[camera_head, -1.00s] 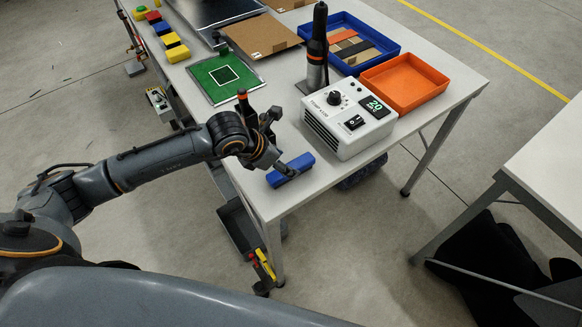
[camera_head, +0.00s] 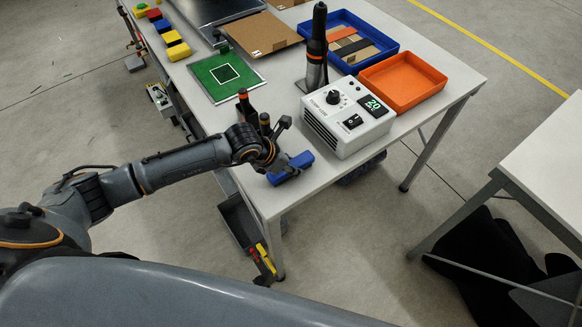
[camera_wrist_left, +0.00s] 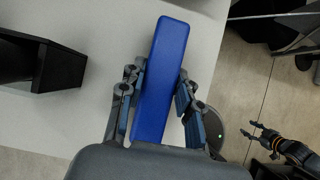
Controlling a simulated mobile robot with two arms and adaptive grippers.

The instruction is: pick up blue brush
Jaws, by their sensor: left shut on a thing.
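The blue brush (camera_head: 303,160) is a long blue block at the near corner of the white table. It runs lengthwise between the fingers of my left gripper (camera_wrist_left: 160,108) in the left wrist view, where the brush (camera_wrist_left: 166,62) sticks out well past them. My left gripper (camera_head: 284,165) is shut on it, with a finger on each side. The brush is low over or on the tabletop; I cannot tell which. My right gripper (camera_wrist_left: 252,133) shows at the right of the left wrist view, over the floor, with its fingers apart and empty.
The white control box (camera_head: 347,120) stands right of the brush. Dark tools stand upright behind my left gripper. An orange tray (camera_head: 403,84), a blue tray (camera_head: 386,42) and a green mat (camera_head: 212,88) lie farther back. The table's near edge is close to the brush.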

